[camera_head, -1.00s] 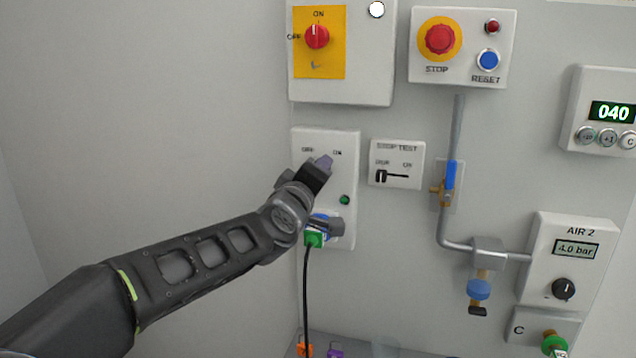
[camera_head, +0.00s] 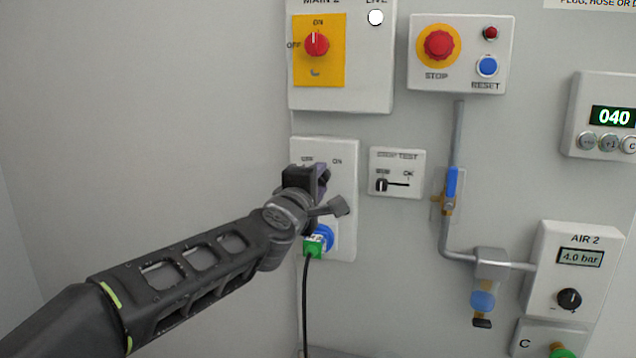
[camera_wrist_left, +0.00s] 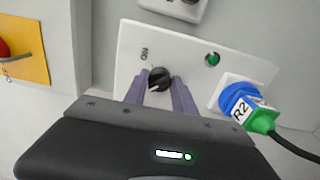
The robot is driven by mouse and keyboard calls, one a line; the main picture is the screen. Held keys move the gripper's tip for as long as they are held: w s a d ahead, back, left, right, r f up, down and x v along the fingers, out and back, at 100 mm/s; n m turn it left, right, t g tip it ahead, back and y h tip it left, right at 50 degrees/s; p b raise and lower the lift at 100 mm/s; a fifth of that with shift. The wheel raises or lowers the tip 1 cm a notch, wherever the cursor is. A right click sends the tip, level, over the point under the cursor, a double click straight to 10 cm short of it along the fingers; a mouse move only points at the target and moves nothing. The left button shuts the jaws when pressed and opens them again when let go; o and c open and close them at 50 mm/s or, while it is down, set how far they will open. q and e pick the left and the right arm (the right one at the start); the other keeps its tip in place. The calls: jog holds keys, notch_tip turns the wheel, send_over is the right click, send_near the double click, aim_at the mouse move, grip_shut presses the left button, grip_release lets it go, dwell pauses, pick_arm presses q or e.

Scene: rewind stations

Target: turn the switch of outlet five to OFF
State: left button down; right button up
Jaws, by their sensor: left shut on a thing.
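The outlet panel (camera_head: 345,240) is a white box on the wall with OFF and ON printed above its switch. My left gripper (camera_head: 322,180) is at the switch and hides it in the head view. In the left wrist view, the black round knob (camera_wrist_left: 160,78) sits between my two purple-grey fingers (camera_wrist_left: 159,90), which are shut on it. The knob's white mark points down-left, away from the ON word, toward the OFF side. The OFF word is hidden there. No outlet number is readable. My right gripper is not in view.
A green lamp (camera_wrist_left: 212,60) and a blue socket (camera_wrist_left: 237,97) holding a plug marked R2 are on the same panel. A black cable (camera_head: 305,300) hangs below. The STOP TEST box (camera_head: 397,172) is close at right, the red main switch (camera_head: 316,44) above.

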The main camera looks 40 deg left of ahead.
pick_arm(q)
jog(key=c, duration=1)
grip_release()
jog(key=p+v, duration=0.1)
jog(key=v, duration=0.6)
jog(key=shift+s+d, duration=0.15)
jog(key=shift+s, duration=0.25)
